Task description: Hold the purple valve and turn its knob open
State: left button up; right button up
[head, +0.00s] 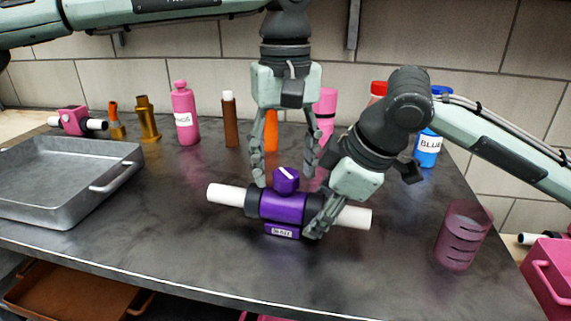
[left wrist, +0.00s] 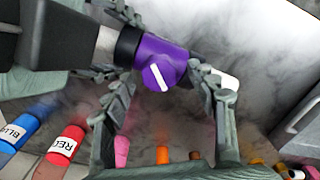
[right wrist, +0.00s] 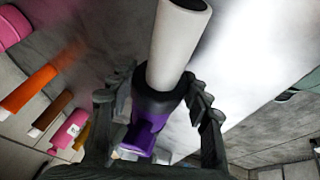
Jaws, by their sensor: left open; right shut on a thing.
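The purple valve (head: 283,207) lies on the dark table with white pipe ends left and right and a label on its front. Its purple knob (head: 286,180) is on top, with a white line running diagonally; it also shows in the left wrist view (left wrist: 158,77). My left gripper (head: 286,180) points down from above, open, with its fingers either side of the knob and apart from it. My right gripper (head: 318,228) is shut on the valve's right end, around the dark collar by the white pipe (right wrist: 178,45). The far fingertip is partly hidden.
A grey metal tray (head: 105,187) stands at the left. Pink, brown, orange, red and blue containers line the back, with a pink valve (head: 73,120) at the back left. A translucent pink cup (head: 463,236) stands at the right. The table in front of the valve is clear.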

pick_arm(q)
jog(key=shift+f, duration=0.1)
jog(key=c, duration=1.2)
jog(key=shift+o, duration=0.2)
jog(key=shift+n, duration=0.3)
jog(key=n, duration=0.4)
jog(key=shift+n, duration=2.2)
jog(key=o, duration=1.2)
jog(key=shift+c, duration=0.2)
